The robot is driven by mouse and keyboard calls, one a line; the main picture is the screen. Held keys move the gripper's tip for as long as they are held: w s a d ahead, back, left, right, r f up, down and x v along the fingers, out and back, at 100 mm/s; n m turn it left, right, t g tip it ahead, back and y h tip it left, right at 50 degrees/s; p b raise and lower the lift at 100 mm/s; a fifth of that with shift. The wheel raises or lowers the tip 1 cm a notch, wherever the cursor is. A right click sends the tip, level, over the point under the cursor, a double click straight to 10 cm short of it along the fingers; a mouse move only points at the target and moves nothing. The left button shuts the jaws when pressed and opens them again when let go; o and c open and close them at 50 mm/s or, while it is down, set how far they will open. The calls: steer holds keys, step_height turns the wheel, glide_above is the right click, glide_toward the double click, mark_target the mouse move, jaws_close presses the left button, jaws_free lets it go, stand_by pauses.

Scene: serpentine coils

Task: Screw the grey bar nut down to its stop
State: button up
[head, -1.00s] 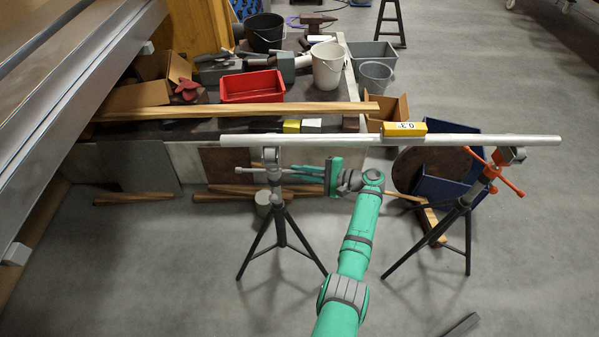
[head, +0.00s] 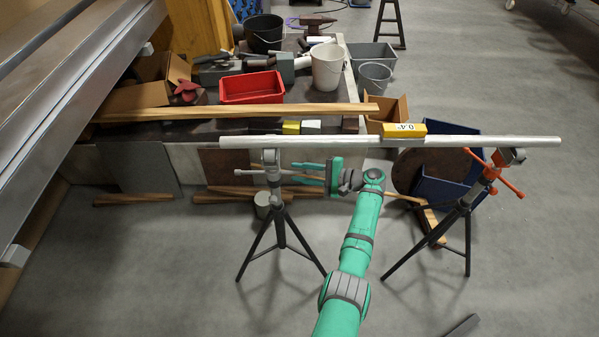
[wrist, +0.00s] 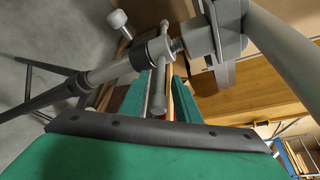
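The grey bar nut (wrist: 152,52) sits on the left tripod stand (head: 275,188), just below the stand's head. In the head view my gripper (head: 300,172) reaches the stand from the right. A short thread shows between the nut and the head. Contact with the bar cannot be told.
A long pale tube (head: 310,141) lies across both stands, with a yellow level (head: 404,130) on it reading about 0.4. The right stand (head: 467,205) has an orange bar nut (head: 489,173). A cluttered low table with a red bin (head: 252,88) stands behind.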

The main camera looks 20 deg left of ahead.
steer(key=v, duration=1)
steer(key=shift+w+d, duration=0.15)
